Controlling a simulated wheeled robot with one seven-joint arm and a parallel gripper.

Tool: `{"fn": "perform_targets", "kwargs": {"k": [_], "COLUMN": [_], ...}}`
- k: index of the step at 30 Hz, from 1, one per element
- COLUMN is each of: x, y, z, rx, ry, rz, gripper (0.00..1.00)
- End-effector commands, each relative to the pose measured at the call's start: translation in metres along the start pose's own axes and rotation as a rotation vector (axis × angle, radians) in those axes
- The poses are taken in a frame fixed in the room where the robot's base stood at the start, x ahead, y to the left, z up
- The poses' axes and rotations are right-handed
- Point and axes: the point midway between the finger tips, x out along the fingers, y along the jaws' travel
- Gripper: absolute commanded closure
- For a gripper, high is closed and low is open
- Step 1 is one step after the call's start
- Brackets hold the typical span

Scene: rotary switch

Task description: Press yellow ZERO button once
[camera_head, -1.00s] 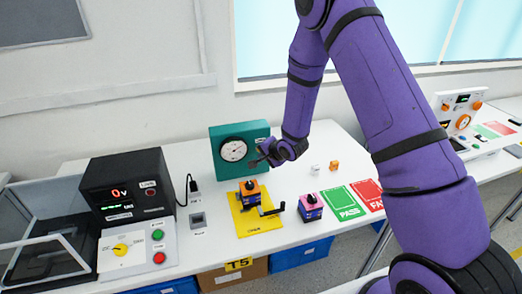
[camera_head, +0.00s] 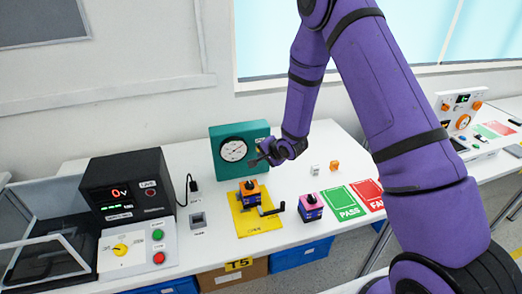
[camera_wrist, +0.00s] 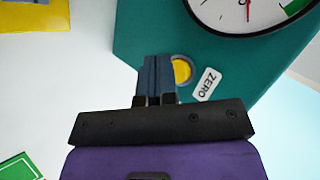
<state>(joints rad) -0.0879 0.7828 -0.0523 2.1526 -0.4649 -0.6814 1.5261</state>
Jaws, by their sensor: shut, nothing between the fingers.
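The yellow ZERO button (camera_wrist: 182,71) is round and sits on the face of the teal gauge box (camera_wrist: 150,30), next to a white ZERO label (camera_wrist: 208,85). My gripper (camera_wrist: 156,62) is shut and empty. In the wrist view its fingertips overlap the left edge of the button; I cannot tell whether they touch it. In the head view my gripper (camera_head: 257,161) is in front of the lower right of the teal gauge box (camera_head: 220,133), and the button is hidden there. The white dial (camera_head: 233,150) has a red needle in the wrist view.
A black meter (camera_head: 125,185) stands left.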

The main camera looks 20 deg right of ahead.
Motion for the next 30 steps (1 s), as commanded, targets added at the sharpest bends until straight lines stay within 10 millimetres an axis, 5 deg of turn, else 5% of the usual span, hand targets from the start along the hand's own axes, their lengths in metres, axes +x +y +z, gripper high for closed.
{"fn": "perform_targets", "kwargs": {"k": [30], "x": [0.0064], "y": [-0.0049], "z": [-0.0045], "rx": [0.0], "ry": [0.0], "rz": [-0.001], "gripper": [1.0]}}
